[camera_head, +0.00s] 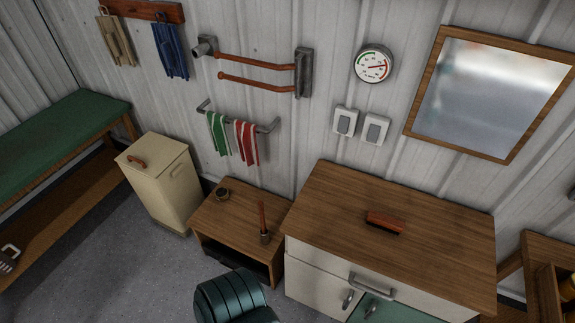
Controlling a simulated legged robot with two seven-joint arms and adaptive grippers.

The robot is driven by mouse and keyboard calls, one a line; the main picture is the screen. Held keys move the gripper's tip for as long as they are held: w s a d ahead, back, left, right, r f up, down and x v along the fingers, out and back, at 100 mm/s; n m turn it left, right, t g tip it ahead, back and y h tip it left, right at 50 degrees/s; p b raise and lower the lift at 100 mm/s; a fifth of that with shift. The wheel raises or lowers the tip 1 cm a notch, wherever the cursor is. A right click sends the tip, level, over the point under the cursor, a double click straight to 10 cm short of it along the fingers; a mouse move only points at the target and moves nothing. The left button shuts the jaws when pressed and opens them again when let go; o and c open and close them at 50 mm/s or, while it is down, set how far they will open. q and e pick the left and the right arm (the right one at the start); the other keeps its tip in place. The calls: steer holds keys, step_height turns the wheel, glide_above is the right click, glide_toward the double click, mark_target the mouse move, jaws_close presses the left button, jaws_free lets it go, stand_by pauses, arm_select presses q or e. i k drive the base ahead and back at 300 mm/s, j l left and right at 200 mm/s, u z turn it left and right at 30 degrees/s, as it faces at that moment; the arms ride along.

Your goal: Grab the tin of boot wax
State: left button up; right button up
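A small round dark container (222,194) sits on the top of the low wooden side table, near its back left. It looks like a tin, but it is too small to read any label, so I cannot tell for sure that it is the boot wax. Neither of my grippers is in view.
A wooden-handled tool (263,225) stands upright on the low table (235,215). A cream bin (160,180) is left of it. A wood-topped cabinet (340,210) with a reddish brush (384,222) is right. A dark green ribbed object (235,298) is in front.

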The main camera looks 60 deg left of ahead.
mark_target(222, 194)
steer(key=u, duration=2.6)
steer(key=z, duration=0.5)
steer(key=i+j+z, duration=0.2)
steer(key=z, duration=0.15)
steer(key=i+j+z, duration=0.15)
steer(key=j+z, duration=0.15)
steer(key=j, duration=0.2)
steer(key=i+j+z, duration=0.15)
steer(key=j+z, duration=0.2)
